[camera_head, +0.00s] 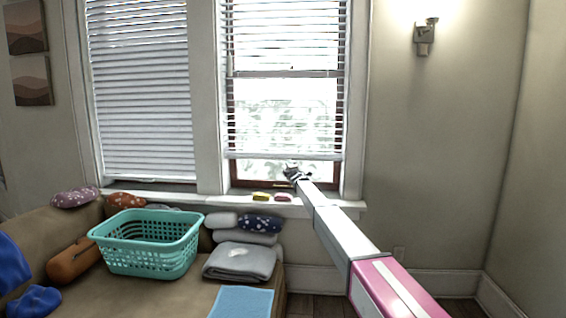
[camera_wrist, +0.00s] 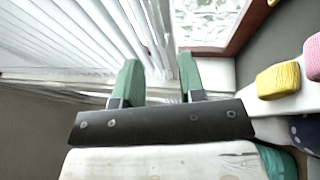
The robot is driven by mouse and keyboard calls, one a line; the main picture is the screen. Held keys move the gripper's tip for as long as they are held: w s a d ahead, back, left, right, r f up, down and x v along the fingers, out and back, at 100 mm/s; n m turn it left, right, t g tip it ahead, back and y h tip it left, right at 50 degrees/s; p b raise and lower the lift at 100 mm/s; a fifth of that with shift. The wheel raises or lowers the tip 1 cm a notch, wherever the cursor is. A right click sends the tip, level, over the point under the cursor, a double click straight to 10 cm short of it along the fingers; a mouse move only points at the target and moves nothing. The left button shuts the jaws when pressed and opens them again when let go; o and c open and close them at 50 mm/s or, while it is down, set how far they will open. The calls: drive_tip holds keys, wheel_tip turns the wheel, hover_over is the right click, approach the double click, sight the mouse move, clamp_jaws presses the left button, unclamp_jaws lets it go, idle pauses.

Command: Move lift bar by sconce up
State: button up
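The lift bar by the sconce is the white bottom rail (camera_head: 270,155) of the blind on the right window; the wall sconce (camera_head: 424,38) is to its right. The blind hangs most of the way down, with a gap of bare window below the bar. My gripper (camera_head: 292,172) is just below the bar in the head view. In the wrist view, my gripper (camera_wrist: 158,80) has its two green fingers apart. The blind's pale lower edge (camera_wrist: 160,40) shows beyond and between the fingertips. I cannot tell whether they touch it.
A yellow sponge (camera_head: 261,197) and a pink sponge (camera_head: 283,197) lie on the sill, close to my gripper. A teal basket (camera_head: 150,243) and folded grey cloths (camera_head: 240,262) rest on the sofa (camera_head: 130,295). The left blind (camera_head: 140,90) is lowered.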

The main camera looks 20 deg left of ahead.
drive_tip(key=x, duration=1.1)
drive_tip(key=shift+s, duration=0.1)
clamp_jaws()
